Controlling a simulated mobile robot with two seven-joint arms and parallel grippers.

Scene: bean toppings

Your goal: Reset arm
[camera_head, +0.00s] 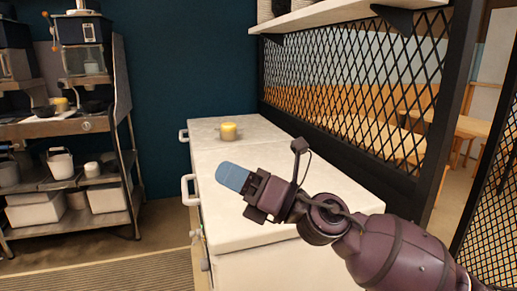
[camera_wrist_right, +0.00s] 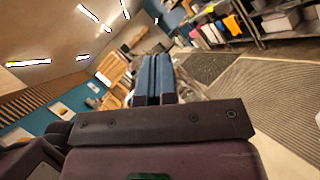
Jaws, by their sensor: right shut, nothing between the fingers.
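My right gripper (camera_head: 234,177) is raised in the head view, in front of and above the white chest counter. Its blue fingers are together with nothing between them. They also show shut in the right wrist view (camera_wrist_right: 153,80), pointing out over the room. The right arm comes in from the lower right. My left gripper is in neither view.
A white chest counter (camera_head: 235,230) with handles stands in the middle. A yellow-topped container (camera_head: 228,131) sits at its back. Black lattice (camera_head: 350,85) borders it on the right. A metal shelf rack (camera_head: 70,125) with pots and bins stands left. Floor between is clear.

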